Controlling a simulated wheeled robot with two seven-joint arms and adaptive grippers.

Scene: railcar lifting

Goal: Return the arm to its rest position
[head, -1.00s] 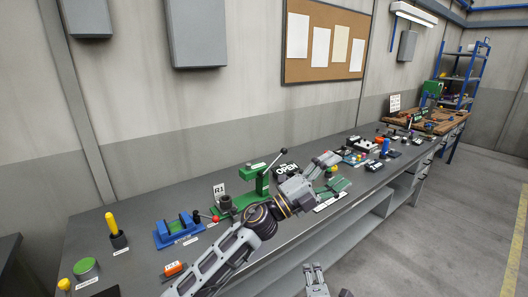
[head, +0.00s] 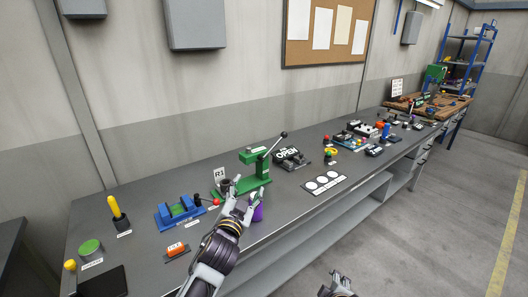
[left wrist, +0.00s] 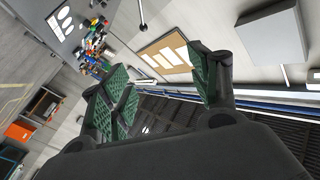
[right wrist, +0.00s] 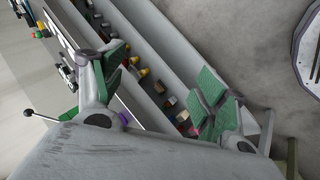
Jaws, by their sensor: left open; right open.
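My left arm comes up from the bottom of the head view, and its gripper (head: 243,190) is above the front part of the workbench, in front of the green press (head: 256,172). In the left wrist view the left gripper (left wrist: 160,85) has its green-padded fingers spread with nothing between them; they point up toward the wall and ceiling. My right gripper (head: 338,284) is low in front of the bench at the bottom edge of the head view. In the right wrist view the right gripper (right wrist: 160,80) is spread wide and empty.
Open floor (head: 440,235) lies to the right.

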